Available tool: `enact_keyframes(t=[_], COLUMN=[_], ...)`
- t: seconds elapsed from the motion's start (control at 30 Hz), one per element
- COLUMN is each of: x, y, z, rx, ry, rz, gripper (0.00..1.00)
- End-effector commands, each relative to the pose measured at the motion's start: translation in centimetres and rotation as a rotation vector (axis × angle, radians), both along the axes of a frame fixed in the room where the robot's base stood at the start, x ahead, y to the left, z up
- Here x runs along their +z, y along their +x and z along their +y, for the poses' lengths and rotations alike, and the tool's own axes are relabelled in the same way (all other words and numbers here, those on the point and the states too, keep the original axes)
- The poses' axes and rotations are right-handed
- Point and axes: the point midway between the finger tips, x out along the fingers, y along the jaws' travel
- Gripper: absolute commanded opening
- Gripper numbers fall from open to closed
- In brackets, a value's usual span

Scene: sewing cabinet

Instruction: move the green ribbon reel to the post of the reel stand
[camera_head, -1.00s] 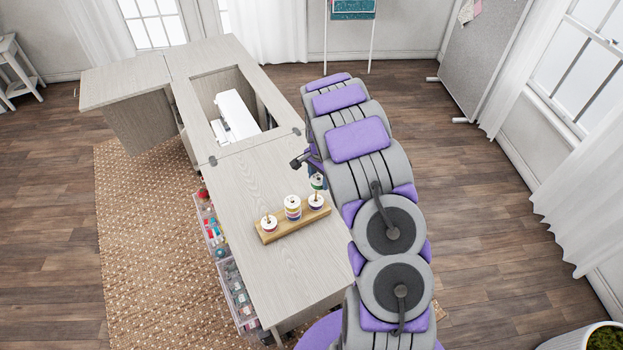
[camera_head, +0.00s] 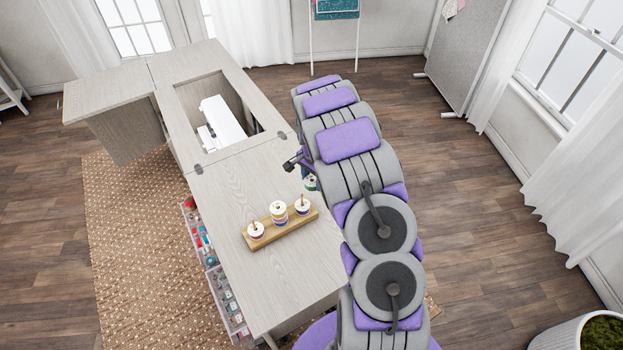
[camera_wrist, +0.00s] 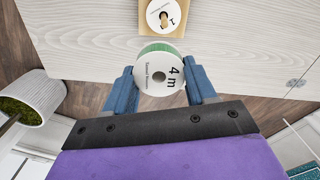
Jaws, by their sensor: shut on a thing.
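The green ribbon reel (camera_wrist: 160,73) has a white "4m" label and a dark centre hole. My gripper (camera_wrist: 163,80) is shut on it, with one blue finger on each side. In the head view the reel (camera_head: 311,183) is partly hidden by my arm, close to the right end of the stand. The reel stand (camera_head: 284,230) is a wooden board on the table with three posts, each bearing ribbon reels. The middle pile is the tallest. In the wrist view one end of the stand (camera_wrist: 178,34) shows beyond the held reel, apart from it.
The pale wood sewing table (camera_head: 232,185) has bare top around the stand. A white sewing machine (camera_head: 222,120) sits in its opening. Clear bins (camera_head: 222,285) of supplies stand along the table's left side. A planter (camera_head: 580,332) is on the floor at lower right.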

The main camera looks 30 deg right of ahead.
Motion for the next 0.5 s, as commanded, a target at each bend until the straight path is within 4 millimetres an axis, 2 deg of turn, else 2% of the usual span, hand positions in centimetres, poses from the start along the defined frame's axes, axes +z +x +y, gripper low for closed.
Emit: enact_keyframes(t=[0.2,0.5], x=[0.24,-0.02], y=[0.09,0.07], z=[0.99,0.86], rx=[0.001,0.000], ry=[-0.008,0.003], rz=[-0.002,0.000], gripper=[0.27,0.27])
